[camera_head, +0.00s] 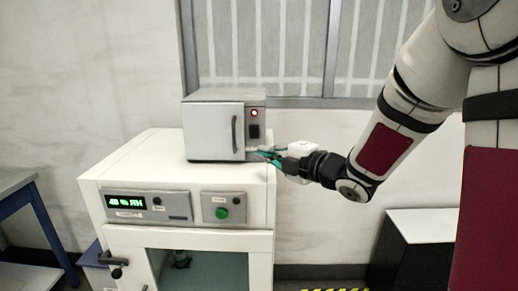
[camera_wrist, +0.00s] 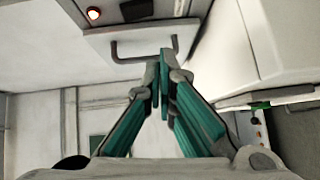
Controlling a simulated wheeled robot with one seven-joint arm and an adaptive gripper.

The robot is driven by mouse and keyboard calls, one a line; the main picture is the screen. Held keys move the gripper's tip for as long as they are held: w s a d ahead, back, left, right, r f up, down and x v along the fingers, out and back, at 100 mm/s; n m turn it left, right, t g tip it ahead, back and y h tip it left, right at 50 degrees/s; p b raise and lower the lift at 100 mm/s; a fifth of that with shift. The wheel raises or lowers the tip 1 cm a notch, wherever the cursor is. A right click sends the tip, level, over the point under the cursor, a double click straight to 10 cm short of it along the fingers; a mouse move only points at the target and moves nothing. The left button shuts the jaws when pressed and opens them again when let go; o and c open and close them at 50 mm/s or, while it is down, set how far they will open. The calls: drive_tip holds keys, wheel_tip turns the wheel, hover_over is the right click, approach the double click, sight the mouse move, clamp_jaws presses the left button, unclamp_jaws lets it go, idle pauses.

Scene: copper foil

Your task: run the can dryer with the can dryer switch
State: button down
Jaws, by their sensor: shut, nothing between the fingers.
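A small grey box oven with a white door, which I take to be the can dryer (camera_head: 214,132), stands on a larger white cabinet. Its door is closed, with a dark upright handle. A dark switch (camera_head: 254,131) sits on the strip right of the door, under a glowing red light (camera_head: 254,113). In the wrist view the switch (camera_wrist: 137,9) and red light (camera_wrist: 94,13) show at the top edge, beyond the door handle (camera_wrist: 145,50). My gripper (camera_head: 264,154) is shut and empty, its green fingers near the box's lower right front. I cannot tell whether they touch it.
The white cabinet (camera_head: 145,165) below has a green display (camera_head: 125,201), a green button (camera_head: 222,213) and a glazed front. A blue-legged table (camera_head: 40,218) stands at left. A white-topped dark box (camera_head: 425,226) stands at right. A barred window is behind.

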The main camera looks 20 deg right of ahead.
drive_tip(key=v, duration=0.2)
drive_tip(key=f+v, duration=0.1)
drive_tip(key=v, duration=0.2)
drive_tip(key=shift+s+d+f, duration=0.1)
drive_tip(key=shift+s+d, duration=0.1)
drive_tip(key=shift+s, duration=0.15)
drive_tip(key=s+d+r+m+g+h, duration=0.25)
drive_tip(key=s+d+m+h, duration=0.4)
drive_tip(key=m+h, duration=0.5)
drive_tip(key=s+a+f+m+g+y, duration=0.2)
drive_tip(key=s+a+m+g, duration=0.2)
drive_tip(key=s, duration=0.7)
drive_tip(key=s+a+f+m+g+y, duration=0.1)
drive_tip(key=s+a+f+m+g, duration=0.2)
drive_tip(key=s+m, duration=0.4)
drive_tip(key=s+a+g, duration=0.1)
drive_tip(key=s+a, duration=0.1)
drive_tip(key=s, duration=0.2)
drive_tip(key=shift+s+a+y, duration=0.25)
drive_tip(key=shift+a+y, duration=0.05)
drive_tip(key=shift+y, duration=0.05)
drive_tip(key=shift+f+g, duration=0.1)
drive_tip(key=shift+g, duration=0.15)
idle(3.2)
